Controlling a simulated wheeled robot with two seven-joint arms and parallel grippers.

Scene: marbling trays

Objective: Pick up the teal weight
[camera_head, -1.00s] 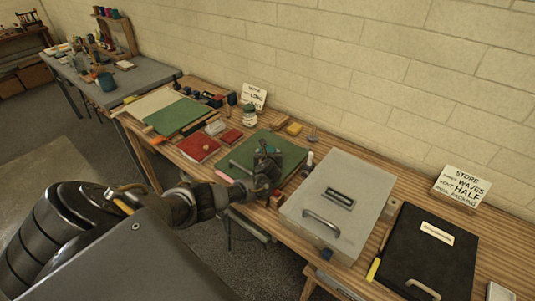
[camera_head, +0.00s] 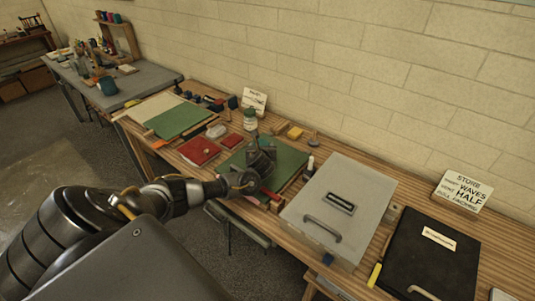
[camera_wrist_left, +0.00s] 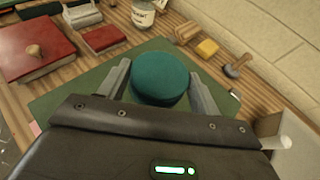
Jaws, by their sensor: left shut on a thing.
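The teal weight (camera_wrist_left: 160,79) is a round, flat-topped disc, seen close up in the left wrist view. My left gripper (camera_wrist_left: 160,85) has one finger on each side of it and is shut on it. In the head view my left gripper (camera_head: 262,160) is over the green board (camera_head: 289,161) and hides most of the weight. The board also shows beneath the weight in the left wrist view (camera_wrist_left: 60,98). I cannot tell whether the weight touches the board or is clear of it. My right gripper is in neither view.
A grey lidded box (camera_head: 345,190) stands close to the right of the green board, with a black case (camera_head: 440,255) beyond it. The wall runs along the back.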

